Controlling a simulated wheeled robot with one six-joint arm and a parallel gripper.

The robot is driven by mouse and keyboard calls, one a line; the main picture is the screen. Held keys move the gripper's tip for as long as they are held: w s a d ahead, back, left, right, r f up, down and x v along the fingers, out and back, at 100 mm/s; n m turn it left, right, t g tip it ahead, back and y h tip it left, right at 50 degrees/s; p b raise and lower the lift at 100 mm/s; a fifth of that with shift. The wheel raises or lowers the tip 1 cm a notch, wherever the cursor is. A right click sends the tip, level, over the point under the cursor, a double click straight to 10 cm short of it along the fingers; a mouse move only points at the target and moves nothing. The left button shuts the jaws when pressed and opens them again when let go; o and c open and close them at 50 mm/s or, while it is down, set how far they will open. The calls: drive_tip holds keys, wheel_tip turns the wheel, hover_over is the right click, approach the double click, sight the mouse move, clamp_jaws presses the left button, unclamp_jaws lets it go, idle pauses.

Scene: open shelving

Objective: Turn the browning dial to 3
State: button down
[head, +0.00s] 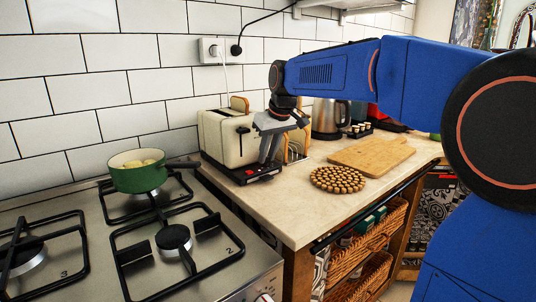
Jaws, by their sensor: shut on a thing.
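The cream toaster (225,148) stands on the counter against the tiled wall, with a slice of bread (239,104) showing in its top. A black lever sits on its front face, and a black base strip with a small red mark runs below. My gripper (264,163) reaches down in front of the toaster, its fingers at the low front of it by the base. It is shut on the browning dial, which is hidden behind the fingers. The number the dial points to cannot be read.
A stove with a green pot (138,172) is to the left. A round beaded trivet (337,179) and a wooden cutting board (371,155) lie to the right. A metal kettle (326,120) stands behind my gripper. The counter's front strip is clear.

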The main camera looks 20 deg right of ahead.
drive_tip(key=shift+m, duration=0.6)
drive_tip(key=c, duration=1.9)
unclamp_jaws()
drive_tip(key=v, duration=1.7)
drive_tip(key=shift+a+r, duration=0.3)
drive_tip(key=shift+s, duration=0.2)
